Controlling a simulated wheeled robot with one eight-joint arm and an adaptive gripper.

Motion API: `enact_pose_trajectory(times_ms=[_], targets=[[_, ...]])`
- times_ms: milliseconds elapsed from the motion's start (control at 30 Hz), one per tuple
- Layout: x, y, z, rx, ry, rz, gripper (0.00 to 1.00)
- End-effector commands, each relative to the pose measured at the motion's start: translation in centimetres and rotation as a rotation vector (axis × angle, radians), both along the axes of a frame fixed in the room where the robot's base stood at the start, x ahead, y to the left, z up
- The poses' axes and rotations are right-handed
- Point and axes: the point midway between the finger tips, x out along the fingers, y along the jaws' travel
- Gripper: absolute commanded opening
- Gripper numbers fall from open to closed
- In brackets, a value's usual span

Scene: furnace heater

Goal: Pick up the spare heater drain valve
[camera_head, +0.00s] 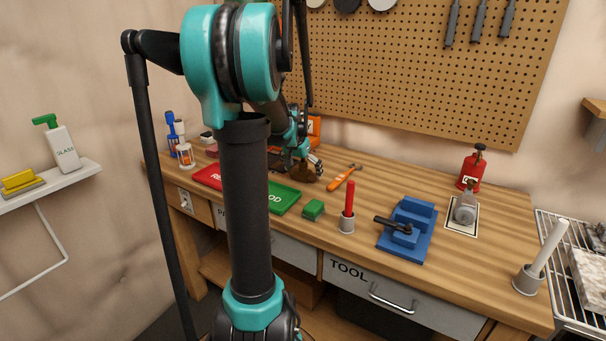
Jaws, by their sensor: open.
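A small grey metal fitting (465,209) with a dark top stands on a white, dark-framed mat (455,229) at the right of the bench. It may be the spare heater drain valve, but it is too small to tell. My gripper (314,171) is open at the back middle of the bench, well left of that fitting. A dark brown lump (302,172) lies beside or just under my gripper; I cannot tell whether they touch. My arm hides part of the bench's left half.
A blue vise (408,230), a red stick in a grey holder (347,212), a green block (313,209) and an orange-handled hammer (343,178) stand or lie between. A red bottle (471,169) is behind the fitting. A wire rack (572,280) is at right.

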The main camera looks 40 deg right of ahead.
Motion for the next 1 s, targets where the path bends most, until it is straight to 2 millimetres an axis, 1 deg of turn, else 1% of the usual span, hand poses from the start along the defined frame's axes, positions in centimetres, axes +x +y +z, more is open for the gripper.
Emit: enact_pose_trajectory(times_ms=[233,267,867,1000], targets=[[0.02,-0.07,-0.18,0.0,0.0,0.0,1.0],[0.02,-0.07,-0.18,0.0,0.0,0.0,0.97],[0.03,-0.05,-0.15,0.0,0.0,0.0,0.23],[0.03,-0.06,-0.11,-0.001,0.0,0.0,0.22]])
